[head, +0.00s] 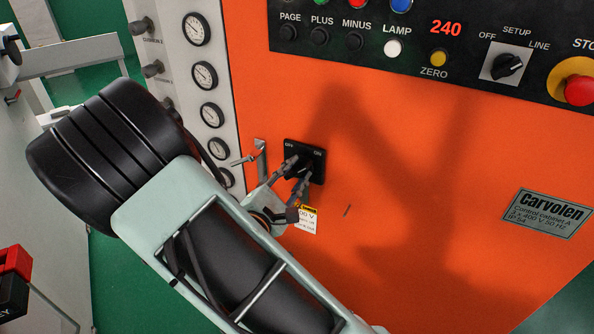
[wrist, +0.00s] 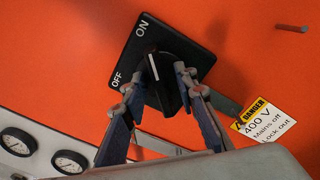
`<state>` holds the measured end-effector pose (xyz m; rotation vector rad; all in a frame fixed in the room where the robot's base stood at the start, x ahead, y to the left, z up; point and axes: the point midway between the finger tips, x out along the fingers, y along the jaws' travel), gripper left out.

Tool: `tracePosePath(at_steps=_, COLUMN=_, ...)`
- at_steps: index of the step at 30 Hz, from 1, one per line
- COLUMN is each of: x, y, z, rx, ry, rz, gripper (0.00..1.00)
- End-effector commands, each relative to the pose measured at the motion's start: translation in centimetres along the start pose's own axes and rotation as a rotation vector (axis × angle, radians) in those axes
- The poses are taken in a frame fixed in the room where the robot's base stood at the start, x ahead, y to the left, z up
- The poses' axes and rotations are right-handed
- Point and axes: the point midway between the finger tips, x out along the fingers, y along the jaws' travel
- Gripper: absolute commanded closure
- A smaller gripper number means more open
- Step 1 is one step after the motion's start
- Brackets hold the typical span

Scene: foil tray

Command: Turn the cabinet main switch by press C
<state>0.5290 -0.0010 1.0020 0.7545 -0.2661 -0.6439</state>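The main switch is a black square plate (wrist: 128,52) marked OFF and ON on the orange cabinet front; it also shows in the head view (head: 291,147). Its black knob (wrist: 168,92) carries a white line that points toward the top of the wrist picture, nearer ON than OFF. My gripper (wrist: 158,84) is at the switch with its fingers spread, one on each side of the knob. I cannot tell if either fingertip touches it. In the head view my gripper (head: 297,174) hides part of the knob and plate.
A 400 V danger tag (wrist: 263,119) hangs beside the switch. A hooked metal bracket (head: 258,158) and a column of gauges (head: 205,75) stand left of it. Above is a black control panel (head: 440,83). A plate reading "Carvolen", apparently cabinet A (head: 543,212), is at right.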

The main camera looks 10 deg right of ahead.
Motion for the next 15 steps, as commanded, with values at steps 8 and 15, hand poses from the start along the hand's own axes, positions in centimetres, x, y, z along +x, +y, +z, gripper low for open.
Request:
tracePosePath(at_steps=8, x=0.24, y=-0.03, z=0.03, rx=0.000, ry=-0.001, rz=0.000, gripper=0.73)
tracePosePath(at_steps=15, x=0.22, y=-0.03, z=0.03, rx=0.000, ry=-0.001, rz=0.000, gripper=0.97)
